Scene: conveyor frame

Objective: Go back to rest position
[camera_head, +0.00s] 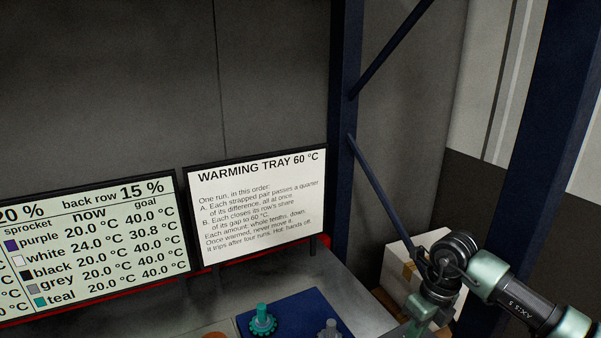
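My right arm (525,305) comes in from the right, bends at a dark joint and runs down to the bottom edge. Its gripper fingers do not show, so I cannot see whether it holds anything. My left arm and gripper are not in view. A teal sprocket (263,321) stands on a blue mat (296,311) at the bottom. A grey sprocket (329,329) is at the mat's right, cut by the bottom edge.
A warming tray sign (255,205) and a temperature board (95,250) stand behind the grey surface (345,290). A dark blue frame post (345,110) rises behind it. A taped white box (398,272) sits behind my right arm. An orange-brown item (214,335) barely shows at the bottom.

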